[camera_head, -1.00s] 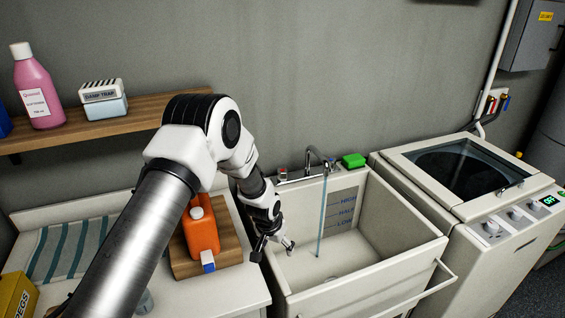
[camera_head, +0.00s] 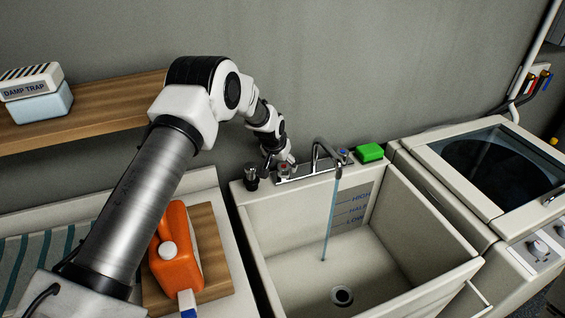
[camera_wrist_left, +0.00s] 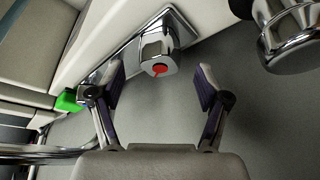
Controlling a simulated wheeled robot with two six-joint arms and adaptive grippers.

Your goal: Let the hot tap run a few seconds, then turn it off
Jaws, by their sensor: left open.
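The chrome mixer (camera_head: 318,170) stands on the back ledge of the white sink (camera_head: 405,302). A stream of water (camera_head: 332,222) falls from its curved spout into the basin. The hot tap knob (camera_head: 283,169), marked red, is at the left end of the mixer; the blue-marked cold knob (camera_head: 343,155) is at the right. My left gripper (camera_head: 278,164) is open at the hot tap. In the left wrist view, the chrome hot knob with its red dot (camera_wrist_left: 160,66) sits ahead between the spread fingers, with gaps on both sides. My right gripper is out of view.
A dark-and-chrome object (camera_head: 252,178) stands on the ledge just left of the hot tap. A green block (camera_head: 369,152) lies right of the mixer. An orange jug (camera_head: 174,255) on a wooden board is left of the sink; a washing machine is at right.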

